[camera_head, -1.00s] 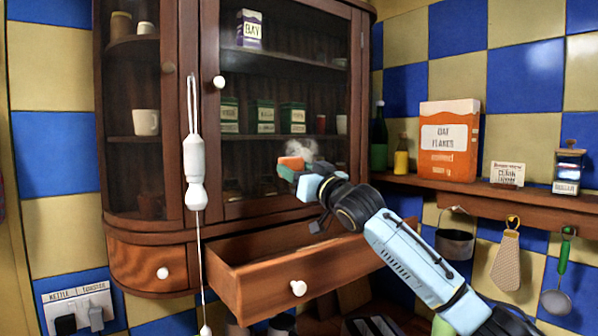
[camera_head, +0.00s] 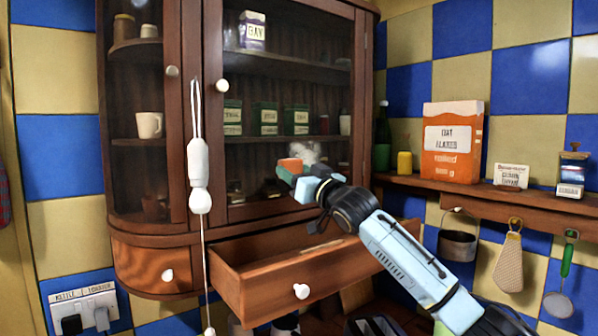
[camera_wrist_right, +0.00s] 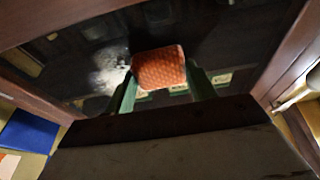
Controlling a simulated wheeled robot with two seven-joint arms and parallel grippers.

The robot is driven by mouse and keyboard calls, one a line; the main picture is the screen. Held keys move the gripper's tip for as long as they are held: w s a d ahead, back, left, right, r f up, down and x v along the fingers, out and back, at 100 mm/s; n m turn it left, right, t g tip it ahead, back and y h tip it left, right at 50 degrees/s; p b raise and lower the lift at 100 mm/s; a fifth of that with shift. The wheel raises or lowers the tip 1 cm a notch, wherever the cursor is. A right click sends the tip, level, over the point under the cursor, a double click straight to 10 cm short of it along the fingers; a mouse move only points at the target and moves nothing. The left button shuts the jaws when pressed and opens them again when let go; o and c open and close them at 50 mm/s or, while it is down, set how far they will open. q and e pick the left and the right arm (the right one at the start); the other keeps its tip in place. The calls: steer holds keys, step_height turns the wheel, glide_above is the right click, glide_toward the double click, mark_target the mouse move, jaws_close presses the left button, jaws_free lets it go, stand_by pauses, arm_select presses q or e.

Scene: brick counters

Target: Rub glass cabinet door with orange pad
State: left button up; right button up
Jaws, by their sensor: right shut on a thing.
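The glass cabinet door (camera_head: 285,78) is shut, in a dark wooden frame with a white knob (camera_head: 222,86). A whitish smudge (camera_head: 304,152) is on its lower glass; it also shows in the right wrist view (camera_wrist_right: 108,72). My right gripper (camera_head: 287,173) is shut on the orange pad (camera_head: 291,164). In the right wrist view the pad (camera_wrist_right: 160,68) sits between the green fingertips, in front of the glass and just right of the smudge. Whether it touches the glass I cannot tell. My left gripper is not in view.
An open drawer (camera_head: 262,293) juts out below the door, under my right arm. A white pull-cord handle (camera_head: 199,175) hangs left of the door. A shelf (camera_head: 480,200) at right holds an oat flakes box (camera_head: 452,143); a pan (camera_head: 457,244) hangs below it.

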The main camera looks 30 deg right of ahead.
steer(key=shift+d, duration=0.1)
steer(key=shift+w+d+r+p, duration=0.1)
steer(key=shift+d+r+p, duration=0.05)
steer(key=shift+d+p, duration=1.5)
steer(key=shift+d, duration=0.25)
steer(key=d+p, duration=0.3)
steer(key=p, duration=0.1)
steer(key=shift+w+d, duration=0.15)
steer(key=shift+w, duration=0.1)
steer(key=shift+d, duration=0.15)
